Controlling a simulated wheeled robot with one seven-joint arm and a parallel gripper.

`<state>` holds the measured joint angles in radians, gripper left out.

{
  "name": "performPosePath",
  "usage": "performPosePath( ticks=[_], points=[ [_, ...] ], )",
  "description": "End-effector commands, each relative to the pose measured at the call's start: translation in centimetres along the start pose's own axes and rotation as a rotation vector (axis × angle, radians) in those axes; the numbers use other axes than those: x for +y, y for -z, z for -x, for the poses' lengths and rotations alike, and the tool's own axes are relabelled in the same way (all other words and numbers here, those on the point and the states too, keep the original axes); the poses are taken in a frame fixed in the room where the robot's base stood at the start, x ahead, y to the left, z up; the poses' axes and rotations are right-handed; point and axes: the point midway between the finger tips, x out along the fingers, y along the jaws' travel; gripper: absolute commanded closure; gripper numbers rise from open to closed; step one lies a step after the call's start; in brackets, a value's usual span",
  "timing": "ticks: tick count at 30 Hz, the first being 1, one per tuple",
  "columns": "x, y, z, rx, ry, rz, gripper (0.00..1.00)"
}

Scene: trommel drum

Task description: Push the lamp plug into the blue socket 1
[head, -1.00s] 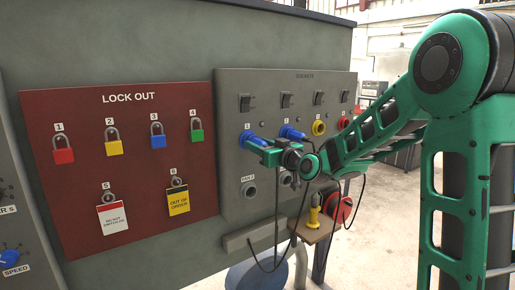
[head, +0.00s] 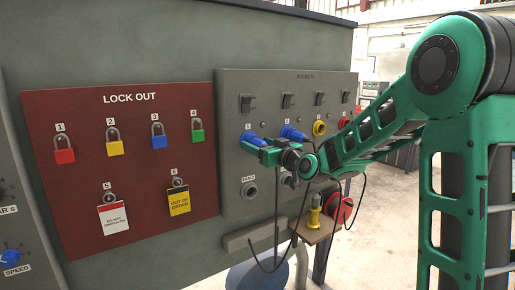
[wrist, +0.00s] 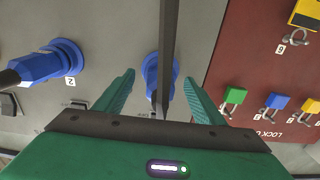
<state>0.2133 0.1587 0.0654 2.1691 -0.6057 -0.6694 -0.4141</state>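A blue plug or socket body (head: 250,138) sits at socket 1 on the grey panel (head: 232,185). In the wrist view the blue body (wrist: 151,72) points toward the camera, with a black cable (wrist: 168,45) running across it. Plug and socket share one blue, so I cannot tell how deep the plug sits. My gripper (head: 260,151) is at socket 1. In the wrist view its green fingers (wrist: 159,78) stand apart on both sides of the blue body, with panel showing in the gaps. My gripper hides part of the plug in the head view.
Socket 2 beside it holds a blue plug (wrist: 45,65) with its own cable. A yellow socket (head: 320,128) and a red one lie farther right. The red lock-out board (head: 80,185) is left. A small shelf (head: 318,231) bears a yellow item (head: 315,210). Cables hang below my gripper.

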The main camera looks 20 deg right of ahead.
Motion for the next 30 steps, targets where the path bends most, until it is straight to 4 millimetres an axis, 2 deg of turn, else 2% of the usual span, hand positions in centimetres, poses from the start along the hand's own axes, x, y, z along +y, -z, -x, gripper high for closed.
performPosePath(
  ticks=[7,10,24,30],
  points=[
    [0.0,-0.1,0.1,-0.001,-0.001,0.000,0.37],
    [0.1,-0.1,0.8,-0.002,-0.002,0.000,0.37],
    [0.1,-0.1,8.7,-0.001,-0.002,-0.001,0.37],
    [0.1,-0.1,10.4,-0.001,-0.002,0.000,0.37]
  ],
)
